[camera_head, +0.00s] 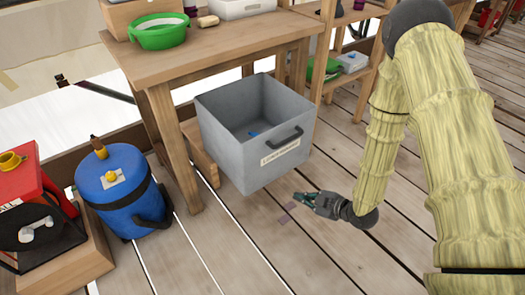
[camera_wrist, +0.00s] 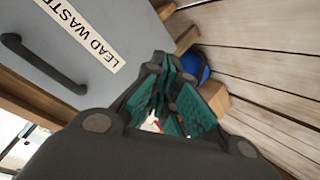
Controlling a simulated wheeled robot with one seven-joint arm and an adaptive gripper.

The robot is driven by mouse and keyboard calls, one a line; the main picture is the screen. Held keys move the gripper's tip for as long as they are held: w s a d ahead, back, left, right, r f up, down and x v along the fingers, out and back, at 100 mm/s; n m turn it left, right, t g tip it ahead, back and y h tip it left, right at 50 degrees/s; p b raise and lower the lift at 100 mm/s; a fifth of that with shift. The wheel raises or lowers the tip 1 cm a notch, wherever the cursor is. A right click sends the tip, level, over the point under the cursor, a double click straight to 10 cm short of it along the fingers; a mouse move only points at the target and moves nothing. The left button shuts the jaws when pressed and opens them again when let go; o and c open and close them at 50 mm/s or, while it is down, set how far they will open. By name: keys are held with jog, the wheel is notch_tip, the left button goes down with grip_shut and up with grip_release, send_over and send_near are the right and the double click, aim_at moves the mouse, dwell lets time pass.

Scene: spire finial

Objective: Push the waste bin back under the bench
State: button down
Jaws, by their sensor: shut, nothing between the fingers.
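The waste bin (camera_head: 245,165) is an open-topped grey box with a dark handle and a label. It stands in front of the wooden bench (camera_head: 215,60), its back part near or beneath the bench top's front edge, most of it jutting out. In the wrist view the bin's grey front (camera_wrist: 120,35) fills the upper left, with its handle and the words "LEAD WASTE". A small blue thing lies inside the bin. My gripper (camera_head: 297,196) is shut and empty, low above the floor in front of the bin's right side. My gripper's green-padded fingers (camera_wrist: 168,75) also show in the wrist view.
A blue drum (camera_head: 118,190) and a red machine (camera_head: 30,205) stand left of the bench. A wooden block (camera_head: 200,150) shows behind the bin's left side. A shelf unit (camera_head: 325,75) stands to the right.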

jog(key=w+a+r+n+g+y+b, duration=0.1)
jog(key=w+r+n+g+y+b, duration=0.15)
jog(key=r+n+y, duration=0.4)
jog(key=w+a+r+n+g+y+b, duration=0.1)
jog(key=w+r+n+g+y+b, duration=0.2)
jog(key=r+n, duration=0.65)
jog(key=n+b, duration=0.2)
send_near(246, 143)
jog(key=s+a, duration=0.2)
jog(key=s, duration=0.1)
jog(key=shift+h, duration=0.25)
jog(key=shift+w+a+r+b, duration=0.1)
jog(key=shift+w+a+b, duration=0.1)
jog(key=shift+w+a, duration=0.6)
jog(key=shift+w+a+r+b, duration=0.15)
jog(key=shift+w+a, duration=0.35)
jog(key=shift+w, duration=0.55)
jog(key=shift+w+d, duration=0.1)
